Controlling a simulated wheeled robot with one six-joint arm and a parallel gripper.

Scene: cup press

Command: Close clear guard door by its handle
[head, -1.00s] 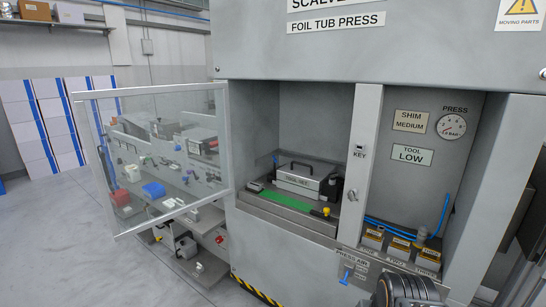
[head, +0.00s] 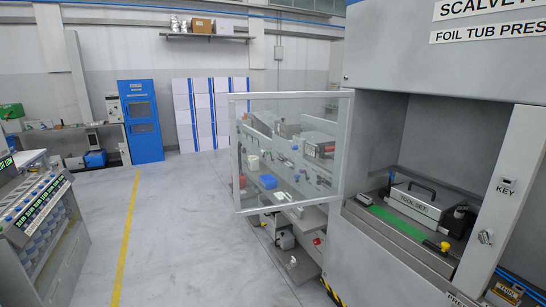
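The clear guard door (head: 290,96) is a see-through panel in a pale metal frame, in the middle of the head view. It stands open, swung out to the left of the press opening, with its right edge at the press body. A dark upright shape by its left edge may be the handle, but I cannot tell it from the things seen through the panel. The foil tub press (head: 375,125) is grey, and its opening is uncovered. Inside sits a metal tool set box (head: 414,205) with a black handle. My gripper is not in view.
A bench with several tools and bins shows through and below the door. A control console (head: 40,215) stands at the left. A blue cabinet (head: 140,120) and white panels (head: 208,110) are at the back. Open floor with a yellow line (head: 124,245) lies left of the door.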

